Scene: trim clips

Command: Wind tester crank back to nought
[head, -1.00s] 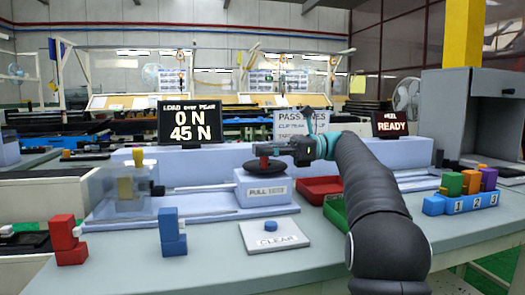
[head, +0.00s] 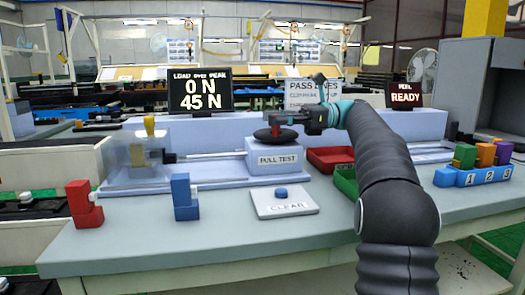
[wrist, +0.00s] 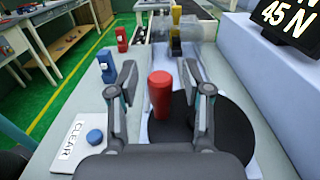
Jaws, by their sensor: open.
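The tester's crank is a black disc (head: 262,136) with an upright red handle (head: 275,131) on the pull test block (head: 262,158). In the wrist view the red handle (wrist: 160,88) stands between the two fingers of my gripper (wrist: 160,80), with a gap on each side, above the black disc (wrist: 226,125). My gripper (head: 296,120) is open and reaches the handle from the right in the head view. The load screen (head: 200,92) reads 0 N over 45 N. Part of the disc is hidden under my gripper.
A clear pad (head: 283,203) with a blue button, a blue clip block (head: 184,196) and a red one (head: 84,203) stand in front. Red (head: 330,158) and green (head: 345,180) trays lie right, near a numbered rack (head: 470,177). A second screen (head: 405,94) reads READY.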

